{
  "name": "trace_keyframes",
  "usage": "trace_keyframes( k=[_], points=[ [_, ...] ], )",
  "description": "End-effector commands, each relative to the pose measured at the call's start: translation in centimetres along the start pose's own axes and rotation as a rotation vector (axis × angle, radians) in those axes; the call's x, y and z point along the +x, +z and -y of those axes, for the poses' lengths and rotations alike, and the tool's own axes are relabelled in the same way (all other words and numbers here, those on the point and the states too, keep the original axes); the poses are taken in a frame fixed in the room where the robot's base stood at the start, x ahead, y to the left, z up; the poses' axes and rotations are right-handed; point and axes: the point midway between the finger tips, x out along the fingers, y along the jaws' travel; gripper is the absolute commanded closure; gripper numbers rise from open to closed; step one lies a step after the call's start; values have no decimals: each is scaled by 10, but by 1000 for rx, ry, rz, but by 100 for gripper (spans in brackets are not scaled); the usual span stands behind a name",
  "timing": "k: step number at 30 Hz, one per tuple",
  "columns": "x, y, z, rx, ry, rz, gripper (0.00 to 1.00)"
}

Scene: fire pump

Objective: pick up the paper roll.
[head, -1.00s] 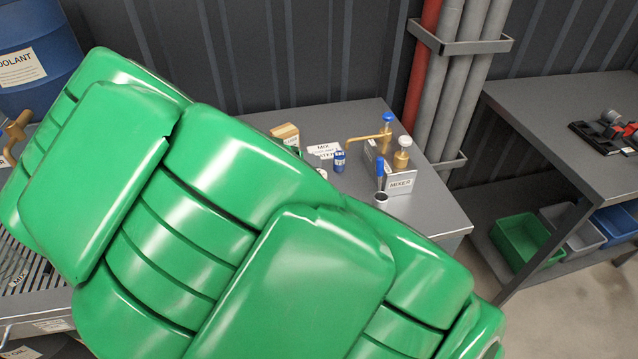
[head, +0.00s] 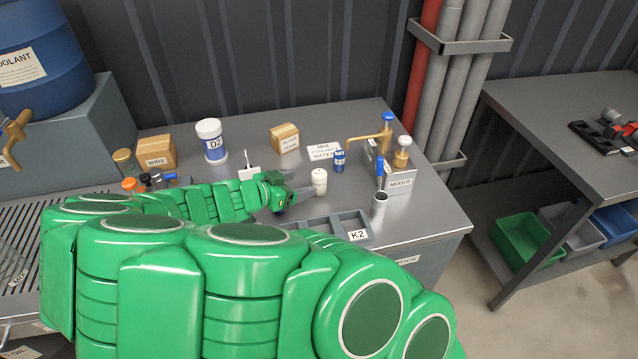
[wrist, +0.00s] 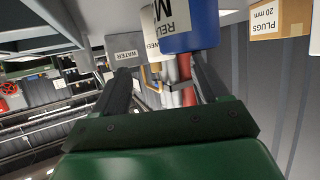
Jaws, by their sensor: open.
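A small white upright cylinder (head: 319,181) stands on the grey bench just beyond my fingertips in the head view. It is the nearest match for the paper roll, but its small size keeps me from being sure. My gripper (head: 302,192) is low over the bench, open, beside and left of the cylinder, with its fingers pointing right towards it. In the wrist view the two dark fingers (wrist: 160,85) are apart with nothing clearly held between them. A blue container with a white label (wrist: 192,28) shows beyond them.
A small blue can (head: 339,160), the mixer box (head: 400,181) and a metal cup (head: 379,206) stand to the right. A K2 tray (head: 322,228) lies in front. A cardboard box (head: 285,138) and the D2 tub (head: 211,142) stand behind. My arm hides the front left of the bench.

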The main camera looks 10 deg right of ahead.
Motion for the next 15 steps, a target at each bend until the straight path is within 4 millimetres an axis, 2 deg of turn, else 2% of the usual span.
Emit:
trace_keyframes(
  k=[5, 15],
  points=[
    [13, -1, 0, -1, 3, 0, 26],
    [51, -6, 1, -1, 3, 0, 26]
  ],
)
